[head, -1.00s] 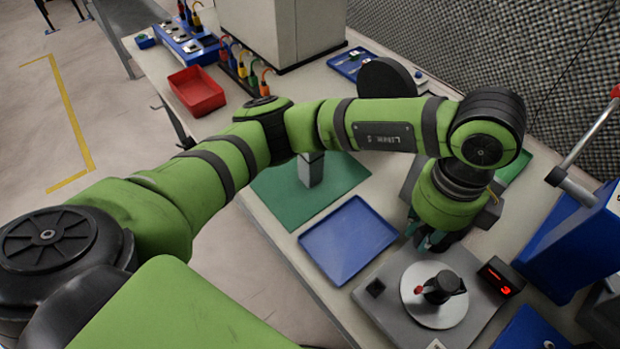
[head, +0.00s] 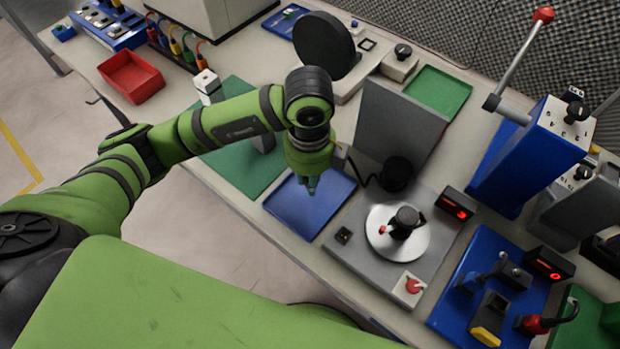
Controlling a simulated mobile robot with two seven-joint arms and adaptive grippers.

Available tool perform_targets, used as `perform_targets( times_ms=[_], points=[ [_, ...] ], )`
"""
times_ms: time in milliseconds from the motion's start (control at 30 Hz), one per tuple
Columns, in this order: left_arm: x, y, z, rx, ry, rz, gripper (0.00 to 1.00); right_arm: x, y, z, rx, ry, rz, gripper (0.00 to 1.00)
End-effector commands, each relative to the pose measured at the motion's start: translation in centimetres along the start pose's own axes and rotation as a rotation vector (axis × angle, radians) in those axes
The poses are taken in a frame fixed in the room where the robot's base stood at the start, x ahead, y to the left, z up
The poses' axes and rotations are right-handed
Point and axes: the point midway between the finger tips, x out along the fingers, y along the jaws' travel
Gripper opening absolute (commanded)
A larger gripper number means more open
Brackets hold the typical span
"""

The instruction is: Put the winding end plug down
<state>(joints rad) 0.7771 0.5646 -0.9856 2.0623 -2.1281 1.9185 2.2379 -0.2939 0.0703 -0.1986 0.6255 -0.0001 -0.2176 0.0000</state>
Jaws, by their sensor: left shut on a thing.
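My left gripper (head: 311,184) points down over the blue tray (head: 296,207), near its upper right part. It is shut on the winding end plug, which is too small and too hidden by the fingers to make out. Whether the fingers touch the tray cannot be told. My right gripper is not in view.
Right of the tray is a grey unit with a white disc (head: 381,243), a black knob and a red display (head: 455,204). A grey upright panel (head: 398,125) stands behind it. A green mat (head: 225,165) lies left, a red bin (head: 135,77) farther back.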

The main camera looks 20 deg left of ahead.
Motion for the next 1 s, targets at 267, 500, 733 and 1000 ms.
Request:
perform_targets(
  times_ms=[267, 500, 733, 1000],
  points=[
    [2.1, 0.0, 0.0, 0.0, 0.0, 0.0, 0.0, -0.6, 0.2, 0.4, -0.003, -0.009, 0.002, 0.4],
    [2.4, 0.0, 0.0, 0.0, 0.0, 0.0, 0.0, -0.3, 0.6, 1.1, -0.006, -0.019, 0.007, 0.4],
    [2.4, 0.0, 0.0, 0.0, 0.0, 0.0, 0.47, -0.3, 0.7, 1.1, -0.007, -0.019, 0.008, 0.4],
    [2.1, 0.0, 0.0, 0.0, 0.0, 0.0, 0.47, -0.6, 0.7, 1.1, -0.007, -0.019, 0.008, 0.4]
  ],
)
